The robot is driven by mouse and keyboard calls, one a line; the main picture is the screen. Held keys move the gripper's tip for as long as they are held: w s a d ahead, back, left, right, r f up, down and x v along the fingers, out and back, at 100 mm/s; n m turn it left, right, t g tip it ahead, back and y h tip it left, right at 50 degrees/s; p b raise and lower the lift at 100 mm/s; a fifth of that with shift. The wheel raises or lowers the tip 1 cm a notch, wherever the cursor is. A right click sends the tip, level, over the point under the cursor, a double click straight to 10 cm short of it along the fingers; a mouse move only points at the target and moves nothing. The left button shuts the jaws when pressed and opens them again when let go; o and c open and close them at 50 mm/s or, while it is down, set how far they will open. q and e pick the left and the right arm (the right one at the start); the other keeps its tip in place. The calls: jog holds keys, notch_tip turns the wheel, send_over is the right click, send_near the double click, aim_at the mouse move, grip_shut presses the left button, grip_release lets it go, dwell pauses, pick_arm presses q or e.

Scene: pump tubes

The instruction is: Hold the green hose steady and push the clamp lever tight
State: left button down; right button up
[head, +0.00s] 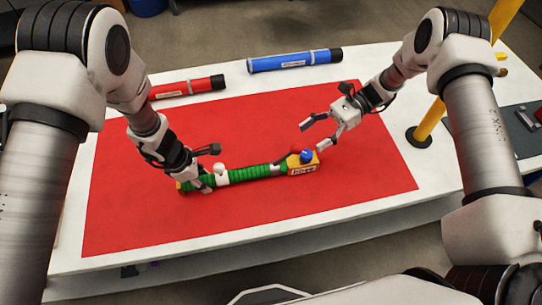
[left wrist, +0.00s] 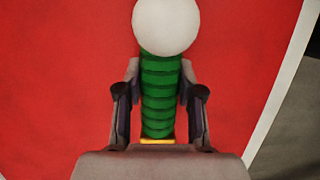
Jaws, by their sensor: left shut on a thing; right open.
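The green ribbed hose (head: 245,174) lies on the red mat and ends at the right in a yellow block with a label (head: 302,168). A blue knob (head: 307,155) and a red part (head: 296,149) sit on that block; I cannot tell which part is the clamp lever. My left gripper (head: 207,183) is shut on the hose near its left end. In the left wrist view the fingers lie on both sides of the green hose (left wrist: 160,95), below a white ball (left wrist: 165,25). My right gripper (head: 317,135) is open and empty, just above and right of the yellow block.
The red mat (head: 130,215) covers much of the white table and is clear around the hose. A red tube (head: 185,88) and a blue tube (head: 294,60) lie behind it. A yellow post (head: 430,118) stands at the right.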

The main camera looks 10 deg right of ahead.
pick_arm(q)
jog(key=c, duration=0.7)
grip_release()
jog(key=shift+o, duration=0.2)
jog(key=v, duration=1.2)
